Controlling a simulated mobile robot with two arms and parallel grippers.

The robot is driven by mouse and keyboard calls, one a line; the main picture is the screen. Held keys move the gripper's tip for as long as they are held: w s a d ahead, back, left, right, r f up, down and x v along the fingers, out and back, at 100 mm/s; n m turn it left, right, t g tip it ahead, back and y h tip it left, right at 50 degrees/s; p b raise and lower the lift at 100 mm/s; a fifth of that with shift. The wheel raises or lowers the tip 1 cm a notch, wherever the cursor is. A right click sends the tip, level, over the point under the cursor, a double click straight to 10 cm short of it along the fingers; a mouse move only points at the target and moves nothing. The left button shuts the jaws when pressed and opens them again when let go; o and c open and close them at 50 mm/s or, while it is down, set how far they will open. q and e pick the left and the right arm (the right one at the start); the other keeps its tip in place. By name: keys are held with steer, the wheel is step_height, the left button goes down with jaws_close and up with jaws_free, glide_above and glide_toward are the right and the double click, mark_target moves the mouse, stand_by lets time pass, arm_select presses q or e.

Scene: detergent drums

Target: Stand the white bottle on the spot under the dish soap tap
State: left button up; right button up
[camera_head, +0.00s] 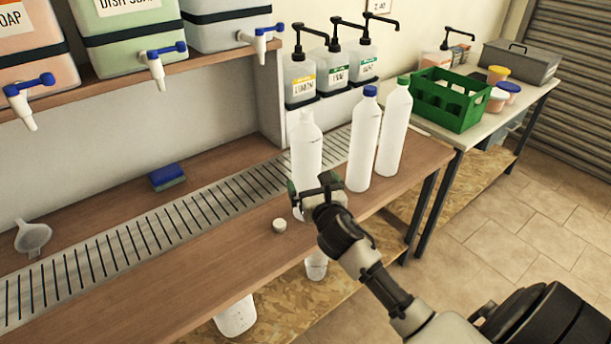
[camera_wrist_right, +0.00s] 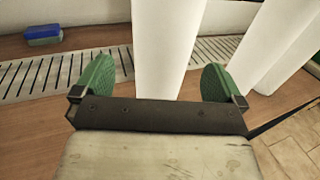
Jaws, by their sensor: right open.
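The white bottle (camera_head: 306,148) stands upright and has no cap on its neck, near the counter's front edge. It also shows in the right wrist view (camera_wrist_right: 168,45). My right gripper (camera_head: 310,190) is open around the bottle's lower part; its green-padded fingers (camera_wrist_right: 157,82) are on either side, with a gap at each side in the wrist view. The dish soap tap (camera_head: 157,65), with a blue handle, hangs from the green dish soap drum (camera_head: 130,40) at upper left. Below it runs the slotted drain strip (camera_head: 178,222); no marked spot shows. My left gripper is not in view.
A blue-capped bottle (camera_head: 364,140) and a green-capped bottle (camera_head: 394,130) stand close to the right. A small pale cap (camera_head: 279,226) lies left of my gripper. A blue sponge (camera_head: 166,177) and a funnel (camera_head: 32,236) are farther left. The strip between is clear.

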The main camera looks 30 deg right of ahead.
steer(key=x, duration=0.6)
steer(key=shift+s+d+f, duration=0.1)
steer(key=shift+f, duration=0.15)
steer(key=c, duration=0.9)
steer(key=shift+c, duration=0.2)
